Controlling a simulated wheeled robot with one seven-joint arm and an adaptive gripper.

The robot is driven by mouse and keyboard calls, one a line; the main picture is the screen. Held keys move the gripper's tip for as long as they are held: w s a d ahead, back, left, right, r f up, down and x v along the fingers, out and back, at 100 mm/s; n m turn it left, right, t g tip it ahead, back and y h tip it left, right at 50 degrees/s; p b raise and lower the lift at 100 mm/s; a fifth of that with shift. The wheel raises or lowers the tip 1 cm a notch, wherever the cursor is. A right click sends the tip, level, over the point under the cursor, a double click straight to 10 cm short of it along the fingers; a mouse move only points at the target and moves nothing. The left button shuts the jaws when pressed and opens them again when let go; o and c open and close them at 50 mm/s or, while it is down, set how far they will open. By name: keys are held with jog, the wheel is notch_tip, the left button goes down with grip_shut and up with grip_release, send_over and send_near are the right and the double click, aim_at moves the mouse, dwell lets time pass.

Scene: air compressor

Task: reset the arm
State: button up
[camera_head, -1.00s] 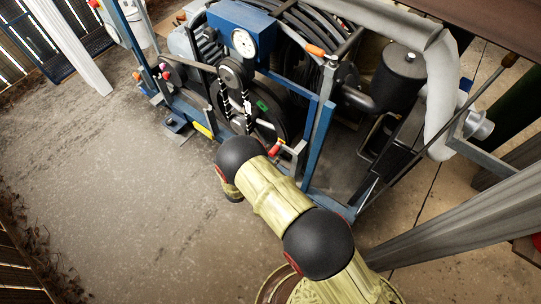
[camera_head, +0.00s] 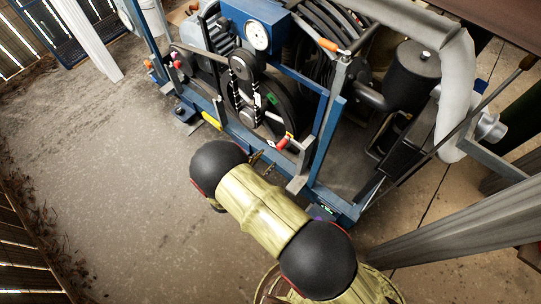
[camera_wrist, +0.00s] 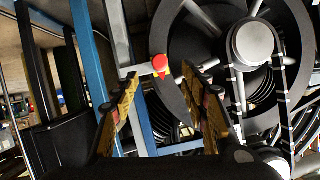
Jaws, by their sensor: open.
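My yellow-and-black arm reaches up from the lower right in the head view, with its upper joint bent at the left. My gripper (camera_head: 262,163) shows partly past this joint, close to the front of the compressor's blue frame. In the wrist view my gripper (camera_wrist: 165,105) has its two yellow-black fingers spread apart with nothing between them. The red-tipped handle (camera_wrist: 160,66) appears beyond the gap between the fingertips, and nothing shows them touching it. The air compressor (camera_head: 327,125) stands in front of my arm; its red-tipped handle also shows in the head view (camera_head: 283,141).
A large spoked flywheel (camera_wrist: 252,42) with a belt is at the right in the wrist view. A white gauge (camera_head: 257,36) sits on a blue box above. A grey beam (camera_head: 465,225) crosses the lower right. The concrete floor (camera_head: 110,165) at left is clear.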

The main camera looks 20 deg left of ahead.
jog(key=shift+s+r, duration=0.2)
jog(key=shift+s, duration=0.3)
